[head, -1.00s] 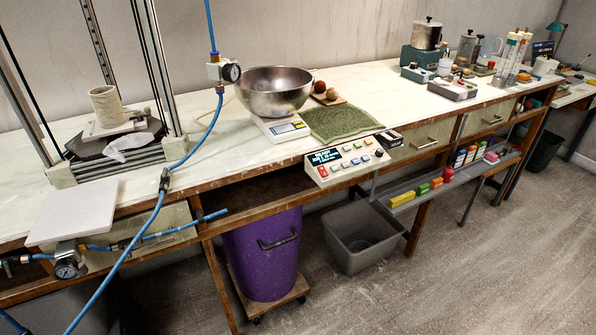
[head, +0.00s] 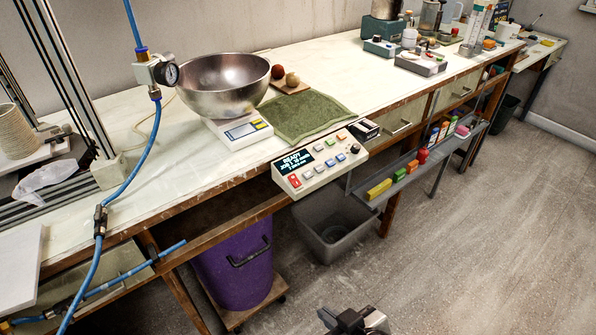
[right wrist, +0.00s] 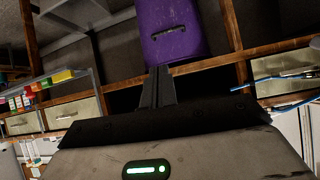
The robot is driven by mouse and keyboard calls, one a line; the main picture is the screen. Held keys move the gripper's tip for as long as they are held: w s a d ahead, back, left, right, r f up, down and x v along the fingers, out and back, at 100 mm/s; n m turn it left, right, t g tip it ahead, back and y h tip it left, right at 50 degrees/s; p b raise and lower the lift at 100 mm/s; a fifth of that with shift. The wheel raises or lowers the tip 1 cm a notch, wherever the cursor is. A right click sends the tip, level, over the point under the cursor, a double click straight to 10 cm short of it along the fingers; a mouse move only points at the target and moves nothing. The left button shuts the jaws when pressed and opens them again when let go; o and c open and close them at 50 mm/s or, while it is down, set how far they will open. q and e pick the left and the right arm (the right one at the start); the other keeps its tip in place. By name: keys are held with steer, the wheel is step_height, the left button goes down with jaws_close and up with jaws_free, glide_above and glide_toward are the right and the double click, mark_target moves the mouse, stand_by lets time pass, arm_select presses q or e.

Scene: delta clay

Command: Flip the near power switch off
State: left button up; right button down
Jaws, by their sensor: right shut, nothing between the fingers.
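A white sloped control panel (head: 322,164) sits at the table's front edge in the head view. It has a lit dark display (head: 298,160), several coloured buttons, a dark knob and a red switch (head: 294,181) at its near left corner. I cannot tell the red switch's position. My right gripper (head: 338,318) is at the bottom of the head view, low in front of the table and well apart from the panel. In the right wrist view its fingers (right wrist: 158,88) are together and empty. My left gripper is not in view.
A blue hose (head: 138,172) with a gauge hangs at the left. A steel bowl (head: 222,86) stands on a scale (head: 240,131) beside a green towel (head: 302,116). Below are a purple bin (head: 235,268), a grey bin (head: 338,228) and a shelf of coloured boxes. The floor at right is clear.

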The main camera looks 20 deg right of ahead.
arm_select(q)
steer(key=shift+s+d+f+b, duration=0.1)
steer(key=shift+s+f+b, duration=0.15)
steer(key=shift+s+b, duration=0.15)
arm_select(e)
steer(key=w+d+r+t+y, duration=0.2)
steer(key=w+d+r+t, duration=0.1)
steer(key=r, duration=0.5)
steer(key=w+d+r+n+t+y, duration=0.1)
steer(key=w+d+r+t+y, duration=0.1)
steer(key=w+r+t, duration=0.3)
steer(key=w+r, duration=0.3)
steer(key=shift+w+d, duration=0.15)
steer(key=shift+d, duration=0.25)
steer(key=r+p, duration=0.1)
steer(key=r, duration=0.1)
glide_above(302, 182)
steer(key=s, duration=0.5)
steer(key=f, duration=0.1)
steer(key=w+f, duration=0.2)
steer(key=shift+w+a, duration=0.2)
steer(key=shift+a, duration=0.05)
steer(key=shift+w+a+f+b, duration=0.1)
steer(key=shift+w+f+b, duration=0.05)
steer(key=shift+f+b, duration=0.2)
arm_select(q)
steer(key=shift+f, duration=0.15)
